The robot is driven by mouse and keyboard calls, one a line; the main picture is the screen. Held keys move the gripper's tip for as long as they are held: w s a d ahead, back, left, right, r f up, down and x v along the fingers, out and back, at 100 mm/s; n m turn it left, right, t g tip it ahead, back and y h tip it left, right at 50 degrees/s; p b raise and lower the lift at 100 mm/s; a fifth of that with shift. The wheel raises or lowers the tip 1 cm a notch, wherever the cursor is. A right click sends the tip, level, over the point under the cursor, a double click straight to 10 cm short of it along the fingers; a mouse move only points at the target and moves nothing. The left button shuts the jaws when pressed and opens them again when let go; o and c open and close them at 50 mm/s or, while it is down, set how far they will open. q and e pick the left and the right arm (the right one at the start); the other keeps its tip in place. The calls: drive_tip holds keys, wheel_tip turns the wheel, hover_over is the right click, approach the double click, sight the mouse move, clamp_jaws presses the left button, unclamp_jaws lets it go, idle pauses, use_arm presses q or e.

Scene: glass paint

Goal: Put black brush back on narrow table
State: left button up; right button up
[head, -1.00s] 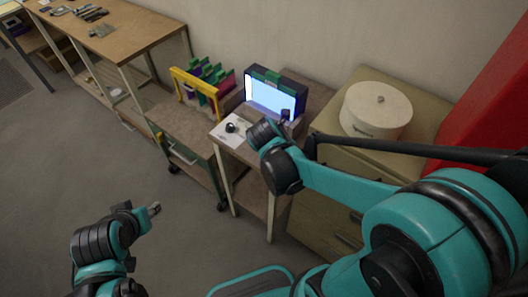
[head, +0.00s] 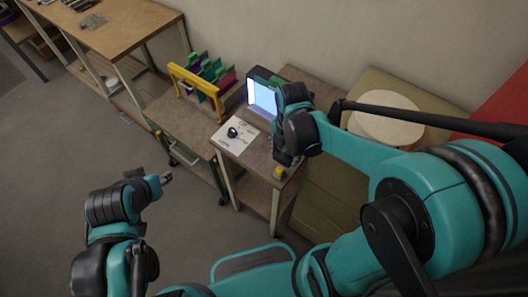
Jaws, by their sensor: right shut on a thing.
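The narrow table (head: 256,158) stands in the middle, with a wooden top on light legs. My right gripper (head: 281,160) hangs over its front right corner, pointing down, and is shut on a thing. The arm hides most of what it holds, so I cannot make out the black brush's shape. A small yellow piece (head: 278,172) shows just below the gripper, at the table's edge; I cannot tell what it belongs to. My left gripper (head: 166,179) is over the floor at the lower left, away from the table; its finger gap is unclear.
A white sheet (head: 234,137) with a small black round item (head: 232,132) lies on the table's left part. A lit screen (head: 262,97) stands behind. Left is a cart with a yellow rack (head: 194,82); right is a cabinet with a round white box (head: 388,120).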

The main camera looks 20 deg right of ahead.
drive_tip(key=b, duration=0.2)
hover_over(263, 160)
drive_tip(key=f, duration=0.5)
drive_tip(key=shift+s+d, duration=0.15)
drive_tip(key=shift+d, duration=0.1)
drive_tip(key=shift+w+a+f, duration=0.2)
drive_tip(key=shift+w+a, duration=0.05)
drive_tip(key=shift+a, duration=0.05)
drive_tip(key=shift+f+b, duration=0.85)
drive_tip(key=shift+f, duration=1.05)
drive_tip(key=shift+f, duration=0.2)
drive_tip(key=o, duration=1.3)
drive_tip(key=shift+r, duration=0.1)
